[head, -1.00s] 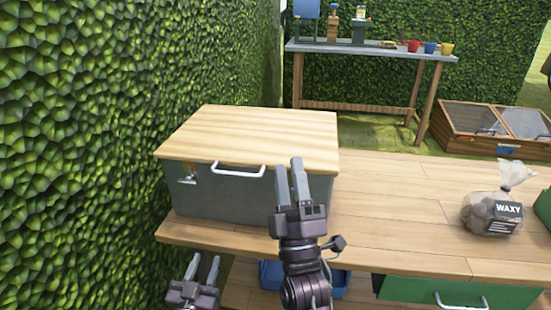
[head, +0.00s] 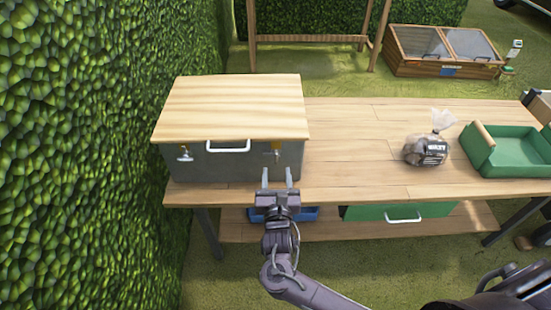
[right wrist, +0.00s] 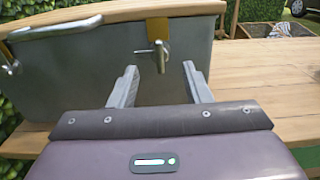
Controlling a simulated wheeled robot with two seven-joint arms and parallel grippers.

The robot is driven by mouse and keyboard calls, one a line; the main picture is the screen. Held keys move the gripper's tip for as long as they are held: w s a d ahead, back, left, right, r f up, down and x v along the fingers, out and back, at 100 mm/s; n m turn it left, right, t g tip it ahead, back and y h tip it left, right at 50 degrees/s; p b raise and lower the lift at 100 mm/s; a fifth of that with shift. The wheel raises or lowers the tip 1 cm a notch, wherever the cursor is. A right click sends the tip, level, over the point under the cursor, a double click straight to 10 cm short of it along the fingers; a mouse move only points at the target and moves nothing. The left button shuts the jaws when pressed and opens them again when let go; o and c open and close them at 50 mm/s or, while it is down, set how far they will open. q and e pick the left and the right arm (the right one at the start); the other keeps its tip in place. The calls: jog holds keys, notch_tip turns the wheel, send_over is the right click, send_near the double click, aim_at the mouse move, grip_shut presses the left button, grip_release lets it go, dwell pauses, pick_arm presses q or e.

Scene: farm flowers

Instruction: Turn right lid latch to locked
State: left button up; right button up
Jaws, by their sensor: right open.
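The grey box with a wooden lid (head: 235,103) sits on the left end of the wooden bench. The right lid latch (head: 277,154) is a small metal handle with a yellow plate on the box front, right of the white lid handle (head: 228,146). My right gripper (head: 280,176) is open and empty, just in front of and below the latch. The left lid latch (head: 184,153) shows on the box's left front. My left gripper is out of view.
A bag of potatoes (head: 427,150) and a green tray (head: 483,158) stand on the bench (head: 350,170) to the right. A green drawer (head: 360,212) is under the bench top. A hedge (head: 90,150) borders the left. The bench between box and bag is clear.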

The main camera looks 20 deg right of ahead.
aim_at(276, 159)
jog(key=x, duration=0.5)
jog(key=shift+w, duration=0.15)
jog(key=c, duration=0.9)
